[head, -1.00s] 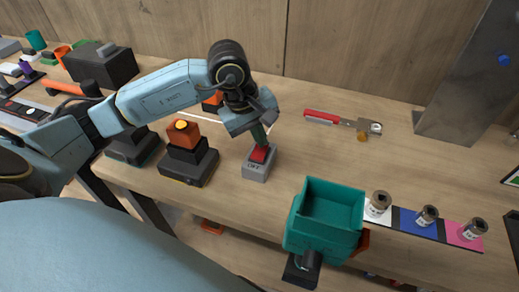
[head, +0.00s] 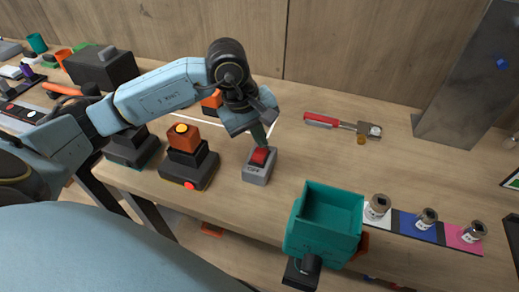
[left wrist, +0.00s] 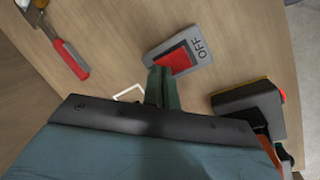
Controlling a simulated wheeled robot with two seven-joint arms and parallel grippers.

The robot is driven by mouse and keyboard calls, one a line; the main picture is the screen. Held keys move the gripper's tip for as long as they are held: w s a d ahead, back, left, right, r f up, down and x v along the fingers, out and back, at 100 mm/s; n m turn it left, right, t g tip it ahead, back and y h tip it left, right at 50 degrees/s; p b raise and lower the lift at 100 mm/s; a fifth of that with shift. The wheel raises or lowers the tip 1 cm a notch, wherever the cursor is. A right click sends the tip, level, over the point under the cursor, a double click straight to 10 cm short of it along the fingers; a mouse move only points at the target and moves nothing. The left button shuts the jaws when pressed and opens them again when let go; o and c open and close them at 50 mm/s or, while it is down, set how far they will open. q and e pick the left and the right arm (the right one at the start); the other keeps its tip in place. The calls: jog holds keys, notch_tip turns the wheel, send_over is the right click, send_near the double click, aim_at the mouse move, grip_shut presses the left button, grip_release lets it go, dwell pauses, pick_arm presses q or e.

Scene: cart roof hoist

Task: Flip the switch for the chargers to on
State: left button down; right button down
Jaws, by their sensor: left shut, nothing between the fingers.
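The charger switch is a grey box (head: 257,178) with a red rocker (head: 260,155), near the table's front edge. In the left wrist view the rocker (left wrist: 180,60) lies beside the printed word OFF at one end of the box. My left gripper (head: 261,139) is shut and empty, pointing down at the end of the rocker away from the OFF label. In the left wrist view its fingertips (left wrist: 160,80) are at that end; I cannot tell if they touch. A charger (head: 188,168) with an orange battery stands left of the switch, a red light on its front.
A second dark charger (head: 132,150) stands further left. A red-handled hammer-like tool (head: 342,124) lies behind right. A teal open bin (head: 325,232) stands at the front right, beside small jars on coloured cards (head: 415,226). The wood between switch and tool is clear.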

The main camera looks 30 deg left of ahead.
aim_at(258, 154)
pick_arm(q)
jog(key=shift+s+d+r+p, duration=0.15)
jog(key=shift+r+p, duration=0.45)
jog(key=shift+r, duration=0.65)
jog(key=shift+s+a+r+p, duration=0.1)
jog(key=shift+s+r+p, duration=0.15)
jog(key=shift+r+p, duration=0.7)
jog(key=shift+r+b, duration=0.3)
jog(key=shift+r, duration=0.05)
